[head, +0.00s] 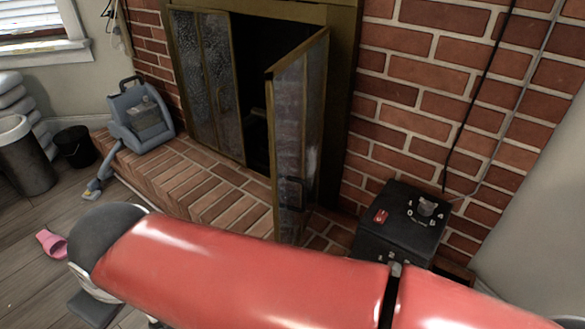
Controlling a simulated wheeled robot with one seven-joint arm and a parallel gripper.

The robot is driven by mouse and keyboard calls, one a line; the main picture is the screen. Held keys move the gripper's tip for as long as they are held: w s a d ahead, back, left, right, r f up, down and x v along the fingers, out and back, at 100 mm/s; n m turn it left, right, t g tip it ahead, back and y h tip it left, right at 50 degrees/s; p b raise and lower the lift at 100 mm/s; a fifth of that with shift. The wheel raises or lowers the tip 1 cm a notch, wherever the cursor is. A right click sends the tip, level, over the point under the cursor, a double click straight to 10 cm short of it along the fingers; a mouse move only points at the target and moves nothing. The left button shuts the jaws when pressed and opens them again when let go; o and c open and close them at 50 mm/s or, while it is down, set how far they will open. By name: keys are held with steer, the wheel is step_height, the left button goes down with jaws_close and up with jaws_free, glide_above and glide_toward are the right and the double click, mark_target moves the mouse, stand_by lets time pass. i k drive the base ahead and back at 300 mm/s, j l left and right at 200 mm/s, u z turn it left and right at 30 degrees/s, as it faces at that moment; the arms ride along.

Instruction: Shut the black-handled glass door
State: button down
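The glass door (290,125) has a brass-coloured frame and stands open on the right half of the fireplace opening, swung outward over the brick hearth. Its black handle (291,193) is on the lower part of the door. The left glass doors (205,80) of the fireplace are closed. Behind the open door the firebox (258,80) shows dark. My red arm crosses the foreground, below and in front of the door, and comes close to its lower edge in the picture. I cannot see my gripper's fingers in this view.
A black box with dials (405,220) stands right of the door, by the brick wall. A grey-blue machine (142,118) stands on the left of the brick hearth (200,180). Bins (25,155) and a pink slipper (52,245) are at the far left.

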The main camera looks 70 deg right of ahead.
mark_target(291, 124)
steer(key=j+z, duration=0.1)
steer(key=z, duration=0.35)
steer(key=j+z, duration=0.15)
steer(key=z, duration=0.3)
steer(key=j+z, duration=0.15)
steer(key=z, duration=0.3)
steer(key=j+z, duration=0.15)
steer(key=z, duration=0.25)
steer(key=i+j, duration=0.15)
steer(key=j, duration=0.15)
steer(key=z, duration=0.05)
